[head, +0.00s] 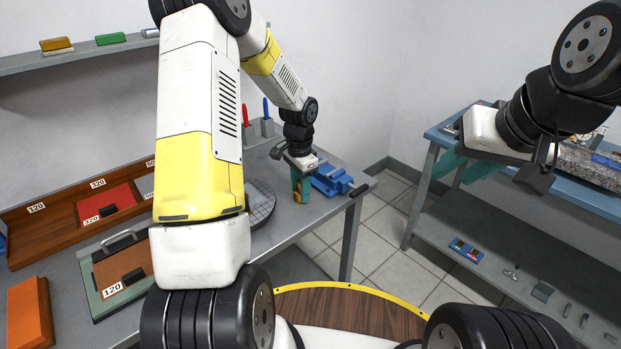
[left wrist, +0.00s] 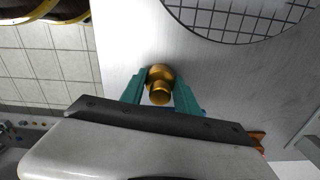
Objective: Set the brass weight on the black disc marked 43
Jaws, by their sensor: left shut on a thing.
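My left gripper (head: 301,190) is over the right part of the grey table, with its teal fingers shut on the brass weight (head: 298,197). In the left wrist view the brass weight (left wrist: 160,84) shows its round body and knob between the fingers (left wrist: 160,92). I cannot tell whether it touches the table. My right gripper (head: 467,167) is at the right, apart from the weight, with its teal fingers spread and nothing seen between them. I see no black disc marked 43; my left arm hides part of the table.
A round gridded plate (head: 264,204) lies left of the weight, partly behind my arm. A blue vise-like block (head: 333,181) sits to the right, near the table edge. A blue-topped bench (head: 437,135) stands at right.

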